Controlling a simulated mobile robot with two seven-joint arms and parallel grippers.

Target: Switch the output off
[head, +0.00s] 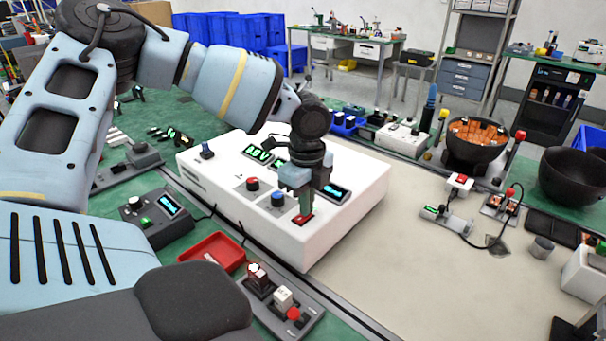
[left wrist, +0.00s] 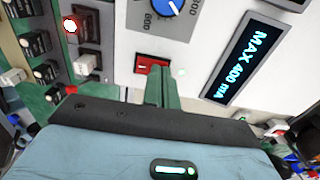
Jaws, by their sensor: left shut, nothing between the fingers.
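The white power supply (head: 335,240) stands on the bench in the middle of the head view. A red rocker switch (head: 302,220) sits near its front corner; it also shows in the left wrist view (left wrist: 146,66), with a pale mark on its face. My left gripper (head: 306,207) is shut and empty, pointing down at the switch. In the left wrist view its fingertips (left wrist: 159,72) overlap the right end of the switch; I cannot tell whether they touch it. A small pale lamp (left wrist: 182,72) is right of the switch. The right gripper is out of view.
A blue knob (head: 278,199), a red knob (head: 252,184) and a lit display reading MAX 400 mA (left wrist: 243,58) are close to the switch. A red tray (head: 213,250) and a button box (head: 283,301) lie in front.

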